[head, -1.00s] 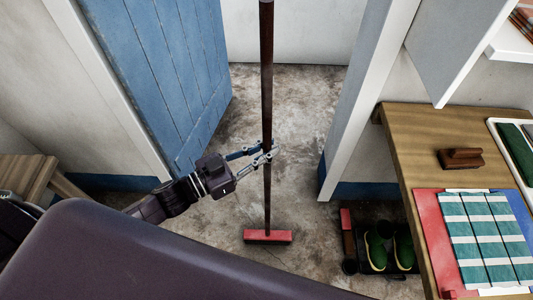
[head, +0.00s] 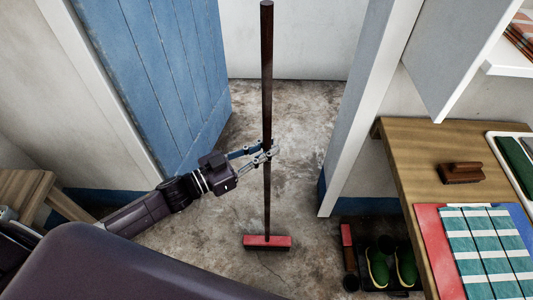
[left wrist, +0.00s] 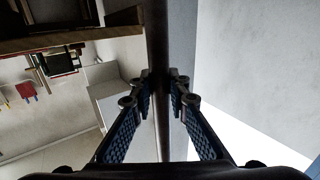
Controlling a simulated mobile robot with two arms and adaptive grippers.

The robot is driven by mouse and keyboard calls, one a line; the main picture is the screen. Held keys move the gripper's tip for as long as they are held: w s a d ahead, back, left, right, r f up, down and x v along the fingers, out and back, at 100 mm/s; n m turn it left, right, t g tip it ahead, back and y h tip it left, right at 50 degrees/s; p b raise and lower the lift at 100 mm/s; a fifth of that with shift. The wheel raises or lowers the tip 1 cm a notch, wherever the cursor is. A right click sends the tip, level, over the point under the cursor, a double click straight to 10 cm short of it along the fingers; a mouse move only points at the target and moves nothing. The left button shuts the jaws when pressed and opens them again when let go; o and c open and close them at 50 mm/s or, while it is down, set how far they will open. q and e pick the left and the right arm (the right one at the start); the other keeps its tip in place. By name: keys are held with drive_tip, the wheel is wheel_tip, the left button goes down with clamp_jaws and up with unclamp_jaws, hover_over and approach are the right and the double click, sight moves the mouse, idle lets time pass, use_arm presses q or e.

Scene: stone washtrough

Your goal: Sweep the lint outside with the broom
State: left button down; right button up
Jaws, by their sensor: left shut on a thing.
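The broom (head: 266,90) has a long dark brown handle and a red head (head: 267,242) that rests on the floor. It stands almost upright in front of the doorway. My left gripper (head: 268,154) is shut on the handle, at about its middle. In the left wrist view the handle (left wrist: 158,60) runs between the two fingers (left wrist: 158,98). I cannot make out any lint on the mottled floor (head: 300,115). My right gripper is not in view.
A blue door (head: 165,70) stands open at the left of the doorway, with a white post (head: 358,110) at the right. A wooden table (head: 420,150) with a brown brush (head: 461,172) and folded cloths is at the right. Green shoes (head: 377,268) sit on the floor below.

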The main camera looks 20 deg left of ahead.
use_arm(q)
drive_tip(key=w+a+b, duration=0.2)
drive_tip(key=w+b, duration=0.1)
drive_tip(key=w, duration=0.6)
drive_tip(key=w+a+b, duration=0.3)
drive_tip(key=w, duration=0.6)
drive_tip(key=shift+w, duration=0.25)
idle(1.8)
drive_tip(key=shift+a+r, duration=0.1)
drive_tip(key=shift+r, duration=0.1)
